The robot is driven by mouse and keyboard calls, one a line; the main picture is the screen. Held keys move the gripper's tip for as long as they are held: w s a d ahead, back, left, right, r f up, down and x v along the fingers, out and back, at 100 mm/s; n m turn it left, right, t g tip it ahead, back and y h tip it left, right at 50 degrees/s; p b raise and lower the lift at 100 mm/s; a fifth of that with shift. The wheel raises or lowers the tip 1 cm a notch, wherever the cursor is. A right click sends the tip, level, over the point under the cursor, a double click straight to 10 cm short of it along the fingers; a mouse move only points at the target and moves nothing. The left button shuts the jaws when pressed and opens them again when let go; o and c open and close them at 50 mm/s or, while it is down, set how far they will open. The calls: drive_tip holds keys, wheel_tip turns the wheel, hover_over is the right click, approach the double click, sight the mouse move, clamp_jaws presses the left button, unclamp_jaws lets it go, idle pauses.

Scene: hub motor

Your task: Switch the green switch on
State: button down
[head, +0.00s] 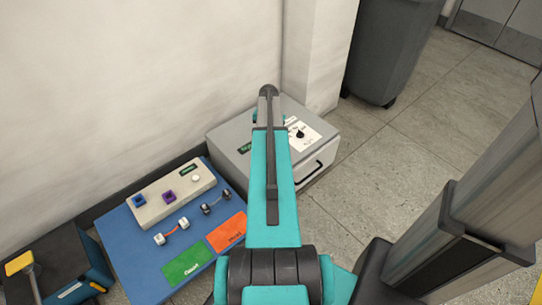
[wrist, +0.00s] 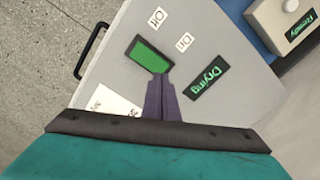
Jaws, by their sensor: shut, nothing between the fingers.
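The green switch (wrist: 150,56) is a green rectangular rocker in a dark frame on top of a grey box (wrist: 105,75). An "Off" label (wrist: 158,18) and an "On" label (wrist: 184,41) are printed beside it. I cannot tell which way the rocker is tilted. My gripper (wrist: 160,78) is shut and empty, its dark fingertips at the switch's lower right end in the wrist view. I cannot tell whether they touch it. In the head view my arm hides the switch and the fingers, and the grey box (head: 222,135) stands against the wall.
A green-lit "Drying" display (wrist: 206,83) is right of the fingers. The box has a knob (head: 300,133) and a black front handle (head: 316,172). A blue board (head: 128,245) with a pale block (head: 150,208) stands to the left. A grey bin (head: 390,50) is behind right.

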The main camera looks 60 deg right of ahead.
drive_tip(key=shift+r+p, duration=0.35)
drive_tip(key=shift+r, duration=0.3)
